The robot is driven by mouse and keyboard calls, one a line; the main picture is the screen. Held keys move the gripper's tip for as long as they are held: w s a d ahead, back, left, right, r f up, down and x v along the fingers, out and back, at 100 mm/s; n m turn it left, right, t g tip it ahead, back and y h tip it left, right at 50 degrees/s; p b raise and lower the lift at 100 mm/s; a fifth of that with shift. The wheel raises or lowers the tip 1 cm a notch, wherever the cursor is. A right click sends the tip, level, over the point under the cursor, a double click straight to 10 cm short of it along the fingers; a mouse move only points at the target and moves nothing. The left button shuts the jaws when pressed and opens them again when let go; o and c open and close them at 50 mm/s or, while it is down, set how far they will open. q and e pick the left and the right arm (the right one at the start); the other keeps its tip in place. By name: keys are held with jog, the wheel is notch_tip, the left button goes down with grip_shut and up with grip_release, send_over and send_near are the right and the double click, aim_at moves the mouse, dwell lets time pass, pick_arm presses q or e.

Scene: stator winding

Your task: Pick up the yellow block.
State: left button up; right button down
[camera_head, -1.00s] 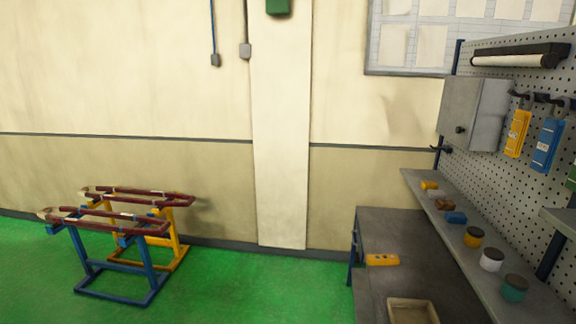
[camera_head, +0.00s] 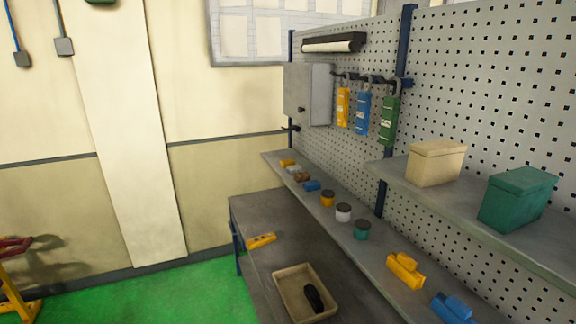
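Several yellow things show, and I cannot tell which one is the task's yellow block. A flat yellow block (camera_head: 262,241) with dark marks lies on the grey bench top, near its left edge. A larger yellow block (camera_head: 405,271) with a stepped top sits on the long shelf above the bench. A small yellow block (camera_head: 287,163) lies at the far end of that shelf. Neither of my grippers is in view.
A beige tray (camera_head: 283,292) with a dark object in it stands on the bench (camera_head: 262,210). The shelf (camera_head: 325,218) also carries jars and a blue block (camera_head: 453,308). Boxes stand on an upper shelf (camera_head: 400,183) before the pegboard.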

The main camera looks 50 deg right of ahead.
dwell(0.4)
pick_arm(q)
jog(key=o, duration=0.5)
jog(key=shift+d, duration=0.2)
